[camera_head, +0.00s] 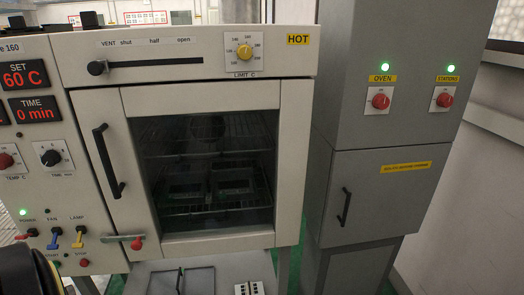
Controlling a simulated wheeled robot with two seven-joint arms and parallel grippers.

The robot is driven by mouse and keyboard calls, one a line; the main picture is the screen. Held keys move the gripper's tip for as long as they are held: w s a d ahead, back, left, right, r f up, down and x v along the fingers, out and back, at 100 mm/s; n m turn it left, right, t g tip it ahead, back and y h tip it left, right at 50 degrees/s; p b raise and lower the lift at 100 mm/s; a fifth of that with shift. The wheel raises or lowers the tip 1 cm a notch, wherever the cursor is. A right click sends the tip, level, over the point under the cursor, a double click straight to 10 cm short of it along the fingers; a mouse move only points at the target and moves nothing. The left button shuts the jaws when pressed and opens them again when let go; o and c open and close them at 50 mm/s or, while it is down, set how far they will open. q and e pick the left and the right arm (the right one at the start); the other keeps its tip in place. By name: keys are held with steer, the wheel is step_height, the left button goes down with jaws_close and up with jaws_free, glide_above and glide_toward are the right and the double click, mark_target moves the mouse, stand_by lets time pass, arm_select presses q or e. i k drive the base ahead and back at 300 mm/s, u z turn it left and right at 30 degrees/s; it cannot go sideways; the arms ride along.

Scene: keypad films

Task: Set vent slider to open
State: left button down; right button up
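The vent slider is a black knob (97,68) at the left end of a dark horizontal track (155,64) on the oven's upper front panel. The labels above the track read VENT, shut, half and open from left to right. The knob stands to the left of the shut label, at the far end from open. Neither of my grippers shows in the head view. A dark rounded part with a yellow edge at the lower left corner seems to be part of my arm.
Right of the track is a yellow limit dial (244,52). Below is the closed oven door (115,110) with a black handle (108,161) and a red-tipped latch (136,243). A control panel (85,190) stands left, a grey cabinet (385,135) right. The track's front looks unobstructed.

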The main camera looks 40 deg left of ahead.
mark_target(96, 68)
steer(key=z, duration=0.7)
steer(key=k, duration=1.5)
steer(key=u, duration=1.7)
steer(key=i, duration=0.5)
steer(key=u, duration=0.1)
